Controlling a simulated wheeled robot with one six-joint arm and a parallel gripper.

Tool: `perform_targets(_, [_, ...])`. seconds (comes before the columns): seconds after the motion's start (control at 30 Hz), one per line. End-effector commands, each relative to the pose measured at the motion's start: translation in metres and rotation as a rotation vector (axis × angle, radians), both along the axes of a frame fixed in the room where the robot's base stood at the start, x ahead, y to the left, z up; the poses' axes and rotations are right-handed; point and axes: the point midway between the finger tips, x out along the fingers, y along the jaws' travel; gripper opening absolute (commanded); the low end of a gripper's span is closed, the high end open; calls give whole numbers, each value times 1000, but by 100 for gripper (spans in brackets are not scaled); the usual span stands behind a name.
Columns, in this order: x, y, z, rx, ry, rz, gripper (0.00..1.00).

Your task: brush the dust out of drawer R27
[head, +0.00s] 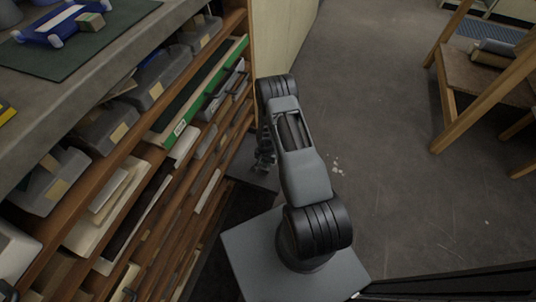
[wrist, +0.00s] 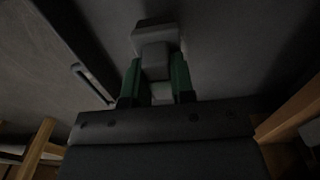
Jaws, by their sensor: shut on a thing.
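My gripper (head: 264,162) hangs low beside the shelf front in the head view, partly behind my arm. In the wrist view my gripper (wrist: 156,74) has its two green fingers shut on a grey block-like thing (wrist: 155,58) with a wider end beyond the fingertips. It may be a brush, but no bristles show. A green-edged drawer or tray (head: 187,112) with a small pale label sticks out of the shelves in the head view. The label is too small to read, so I cannot tell which drawer is R27. No dust inside a drawer can be made out.
Wooden shelves (head: 125,160) with grey bins and flat trays line the left. A counter with a dark green mat (head: 75,55) tops them. A wooden table leg (head: 443,105) stands at the right. Pale crumbs (head: 337,166) lie on the otherwise clear floor.

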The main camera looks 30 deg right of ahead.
Motion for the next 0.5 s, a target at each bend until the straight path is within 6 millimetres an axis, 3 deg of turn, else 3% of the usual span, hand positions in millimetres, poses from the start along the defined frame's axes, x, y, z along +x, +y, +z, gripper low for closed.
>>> perform_targets(0.03, [1,0,10,-1,-2,0,4])
perform_targets(0.5, [1,0,52,-1,-2,2,4])
